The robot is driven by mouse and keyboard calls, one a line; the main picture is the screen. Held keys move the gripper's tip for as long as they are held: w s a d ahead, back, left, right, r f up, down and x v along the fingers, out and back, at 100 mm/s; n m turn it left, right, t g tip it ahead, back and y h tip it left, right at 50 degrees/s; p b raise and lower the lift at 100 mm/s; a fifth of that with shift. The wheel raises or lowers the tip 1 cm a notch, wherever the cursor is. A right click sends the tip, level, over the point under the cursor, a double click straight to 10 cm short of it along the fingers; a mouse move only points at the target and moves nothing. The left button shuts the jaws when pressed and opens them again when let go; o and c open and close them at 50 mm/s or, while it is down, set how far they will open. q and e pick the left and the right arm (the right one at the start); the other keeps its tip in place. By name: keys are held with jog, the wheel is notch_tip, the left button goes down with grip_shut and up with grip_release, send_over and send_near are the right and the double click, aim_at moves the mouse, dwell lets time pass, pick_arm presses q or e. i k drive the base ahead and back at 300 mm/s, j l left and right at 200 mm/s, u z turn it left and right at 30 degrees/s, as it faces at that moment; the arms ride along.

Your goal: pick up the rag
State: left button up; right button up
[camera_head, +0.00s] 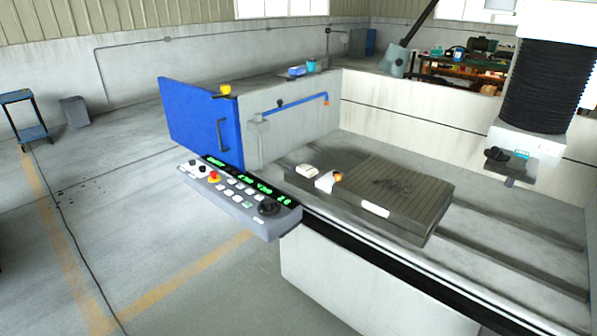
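I cannot tell for sure which thing is the rag. A small white item (306,170) with rounded edges lies on the left end of the dark slotted machine table (425,215). Beside it, nearer the front edge, is a white piece (324,182) with an orange part; its shape is too small to make out. A small blue item (297,71) lies on the far ledge, left of a teal cup (311,66). Neither of my grippers is in view.
A control panel (240,198) with a red button sticks out at the machine's front left. Behind it stands an open blue door (200,122). The machine's front wall (370,290) is low. A black bellows column (545,85) hangs at right. Open floor (120,200) lies left.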

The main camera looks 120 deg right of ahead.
aim_at(306, 170)
jog(key=z, duration=4.1)
jog(key=i+j+z, duration=0.1)
jog(key=z, duration=0.25)
jog(key=i+j+z, duration=0.1)
jog(key=z, duration=0.25)
jog(key=i+j+z, duration=0.15)
jog(key=z, duration=0.2)
jog(key=i+j+z, duration=0.1)
jog(key=j, duration=0.2)
jog(key=i+j+z, duration=0.15)
jog(key=j, duration=0.2)
jog(key=i+j+z, duration=0.1)
jog(key=j, duration=0.2)
